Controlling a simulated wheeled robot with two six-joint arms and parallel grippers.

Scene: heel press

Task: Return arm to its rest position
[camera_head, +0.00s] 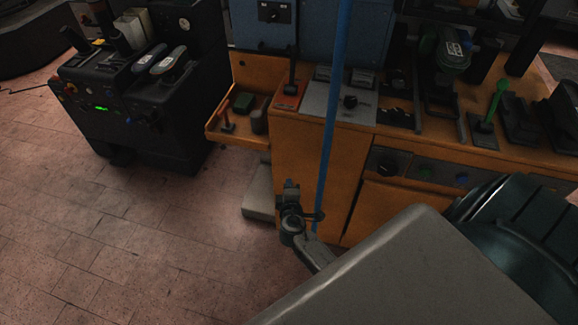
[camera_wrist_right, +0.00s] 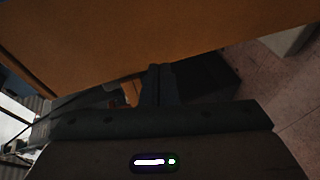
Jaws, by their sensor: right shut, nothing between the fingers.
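My right gripper (camera_head: 291,190) is in front of the orange cabinet (camera_head: 312,165) in the head view, low and near its left front corner. It holds nothing. In the right wrist view the shut fingers (camera_wrist_right: 160,82) point away at the middle, with the cabinet's orange surface (camera_wrist_right: 150,35) filling the top. My right arm comes in from the lower right, and its large grey link hides part of the cabinet front. My left gripper is not in either view.
A blue vertical pole (camera_head: 332,110) stands just right of the right gripper. A pale block (camera_head: 259,195) is on the floor left of it. An orange side shelf (camera_head: 226,138) juts out above. A black machine (camera_head: 140,105) stands at the left. The tiled floor (camera_head: 110,245) is clear at lower left.

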